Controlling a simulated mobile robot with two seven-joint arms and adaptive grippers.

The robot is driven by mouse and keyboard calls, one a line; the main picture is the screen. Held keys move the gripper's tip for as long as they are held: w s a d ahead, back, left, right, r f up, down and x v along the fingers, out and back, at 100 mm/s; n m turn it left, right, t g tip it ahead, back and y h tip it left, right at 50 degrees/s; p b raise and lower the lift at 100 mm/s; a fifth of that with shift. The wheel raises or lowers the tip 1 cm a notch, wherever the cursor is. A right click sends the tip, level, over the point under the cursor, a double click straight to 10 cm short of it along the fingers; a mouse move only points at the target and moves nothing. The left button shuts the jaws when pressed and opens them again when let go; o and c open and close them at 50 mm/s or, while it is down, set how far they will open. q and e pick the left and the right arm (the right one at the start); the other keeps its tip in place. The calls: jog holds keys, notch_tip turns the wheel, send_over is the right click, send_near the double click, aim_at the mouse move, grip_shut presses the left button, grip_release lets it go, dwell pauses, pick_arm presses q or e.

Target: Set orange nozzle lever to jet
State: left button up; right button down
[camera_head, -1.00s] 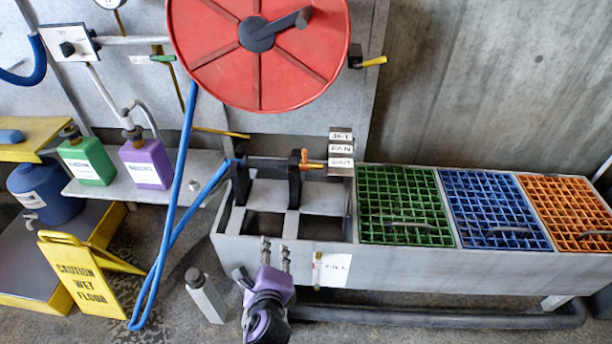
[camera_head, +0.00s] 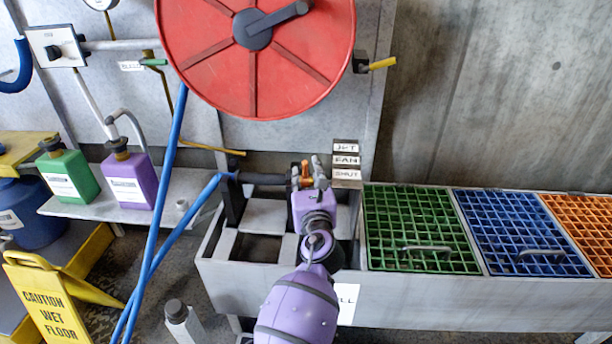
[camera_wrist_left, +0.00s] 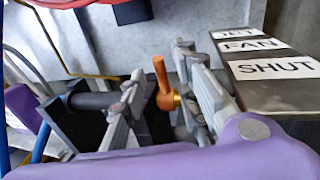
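In the head view the lever (camera_head: 306,172) shows as a small orange piece, partly hidden by my gripper. My left gripper (camera_head: 307,172) is at the nozzle, its fingers apart with the lever between them. The left wrist view shows a gap on both sides of the lever. The label plate (camera_head: 346,161) reading JET, FAN, SHUT from top to bottom is just right of the fingers. My right gripper is not in view.
A grey trough (camera_head: 225,272) lies under the nozzle, with green (camera_head: 418,228), blue (camera_head: 520,232) and orange (camera_head: 585,225) grates to the right. A red hose reel (camera_head: 215,65) hangs above. A blue hose (camera_head: 166,180) runs down at left. A yellow wet-floor sign (camera_head: 48,305) stands at lower left.

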pick_arm(q)
jog(key=shift+w+a, duration=0.2)
jog(key=shift+w, duration=0.5)
grip_shut()
